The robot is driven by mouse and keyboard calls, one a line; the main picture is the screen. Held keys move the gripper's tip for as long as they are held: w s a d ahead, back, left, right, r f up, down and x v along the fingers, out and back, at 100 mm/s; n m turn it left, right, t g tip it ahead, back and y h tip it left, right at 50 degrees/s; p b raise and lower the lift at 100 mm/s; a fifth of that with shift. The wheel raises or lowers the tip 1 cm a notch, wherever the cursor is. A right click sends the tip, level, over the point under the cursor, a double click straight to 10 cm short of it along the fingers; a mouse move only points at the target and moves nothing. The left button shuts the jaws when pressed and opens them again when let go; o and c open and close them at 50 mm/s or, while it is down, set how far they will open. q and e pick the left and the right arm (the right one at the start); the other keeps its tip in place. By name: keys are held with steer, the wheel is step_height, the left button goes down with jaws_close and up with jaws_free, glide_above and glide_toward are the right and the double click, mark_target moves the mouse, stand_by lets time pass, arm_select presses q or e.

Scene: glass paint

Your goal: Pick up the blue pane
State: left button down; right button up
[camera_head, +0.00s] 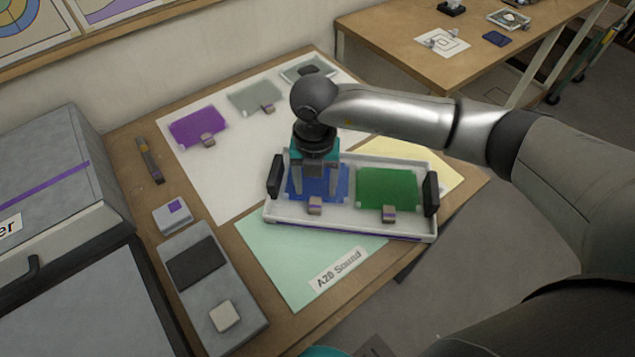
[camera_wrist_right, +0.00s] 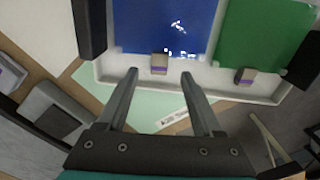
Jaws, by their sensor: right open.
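The blue pane (camera_head: 334,187) lies in the left half of a white tray (camera_head: 350,222). A small tan block with a purple stripe (camera_head: 315,206) sits at its front edge. The blue pane also shows at the top of the right wrist view (camera_wrist_right: 165,25), with its block (camera_wrist_right: 159,63) beyond and between my fingertips. My right gripper (camera_head: 317,192) is over the blue pane, pointing down, and hides part of it. In the wrist view its two fingers (camera_wrist_right: 159,75) are apart with nothing gripped. My left gripper is not in view.
A green pane (camera_head: 388,188) lies in the tray's right half. Black handles (camera_head: 431,194) rise at the tray's ends. A purple pane (camera_head: 199,126) and a grey pane (camera_head: 256,97) lie on the white sheet behind. A grey case (camera_head: 50,190) stands left.

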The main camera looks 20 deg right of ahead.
mark_target(315, 204)
steer(key=shift+s+f, duration=0.15)
steer(key=shift+f, duration=2.55)
steer(key=shift+a, duration=0.1)
jaws_close()
